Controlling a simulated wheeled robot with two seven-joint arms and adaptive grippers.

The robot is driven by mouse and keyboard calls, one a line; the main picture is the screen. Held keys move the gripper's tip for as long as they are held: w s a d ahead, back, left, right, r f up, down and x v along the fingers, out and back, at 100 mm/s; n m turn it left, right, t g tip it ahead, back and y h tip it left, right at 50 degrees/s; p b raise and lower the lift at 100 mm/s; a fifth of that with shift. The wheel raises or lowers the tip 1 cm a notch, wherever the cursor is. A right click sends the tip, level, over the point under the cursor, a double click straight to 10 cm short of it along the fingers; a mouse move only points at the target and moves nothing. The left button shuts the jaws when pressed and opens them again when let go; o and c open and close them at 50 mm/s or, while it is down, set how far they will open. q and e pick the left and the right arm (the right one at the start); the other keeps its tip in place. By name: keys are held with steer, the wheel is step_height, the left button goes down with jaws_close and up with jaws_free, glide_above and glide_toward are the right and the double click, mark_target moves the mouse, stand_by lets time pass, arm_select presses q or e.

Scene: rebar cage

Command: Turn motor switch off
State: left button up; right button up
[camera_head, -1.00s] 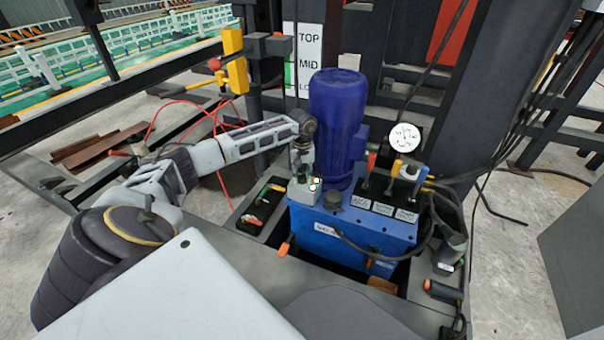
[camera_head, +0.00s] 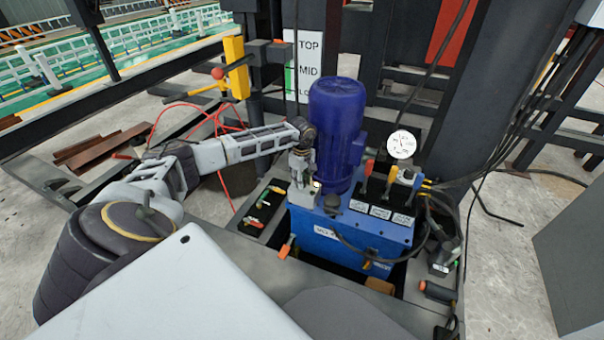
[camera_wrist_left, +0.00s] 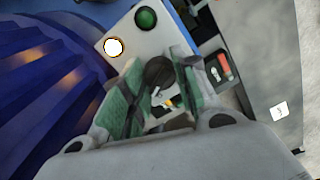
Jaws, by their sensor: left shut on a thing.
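The motor switch is a round black knob (camera_wrist_left: 158,72) on a small pale switch box (camera_head: 302,199). In the left wrist view the box face (camera_wrist_left: 140,45) also carries a green button (camera_wrist_left: 146,17) and a white lit lamp (camera_wrist_left: 114,47). My left gripper (camera_head: 302,178) is over the box, beside the blue motor (camera_head: 337,130). In the left wrist view its green-padded fingers (camera_wrist_left: 158,94) are on either side of the knob, shut on it. In the head view the gripper hides the knob. My right gripper is in neither view.
The blue pump unit (camera_head: 330,247) sits below the motor, with levers and a pressure gauge (camera_head: 401,144) at its right. A tray of small handles (camera_head: 265,206) lies left of the box. Red cables (camera_head: 215,120) and a yellow post (camera_head: 236,68) stand further left.

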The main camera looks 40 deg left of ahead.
arm_select(q)
steer(key=n+p, duration=0.1)
steer(key=n, duration=0.2)
steer(key=shift+n, duration=0.3)
steer(key=shift+p, duration=0.35)
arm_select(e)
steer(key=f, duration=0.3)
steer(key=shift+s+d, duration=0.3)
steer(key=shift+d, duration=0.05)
arm_select(q)
steer(key=shift+n, duration=0.3)
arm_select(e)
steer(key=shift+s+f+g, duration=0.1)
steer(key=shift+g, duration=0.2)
arm_select(q)
steer(key=o, duration=1)
steer(key=shift+o, duration=0.2)
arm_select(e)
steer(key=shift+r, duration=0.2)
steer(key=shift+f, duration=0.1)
arm_select(q)
step_height(320, 180, up, 12)
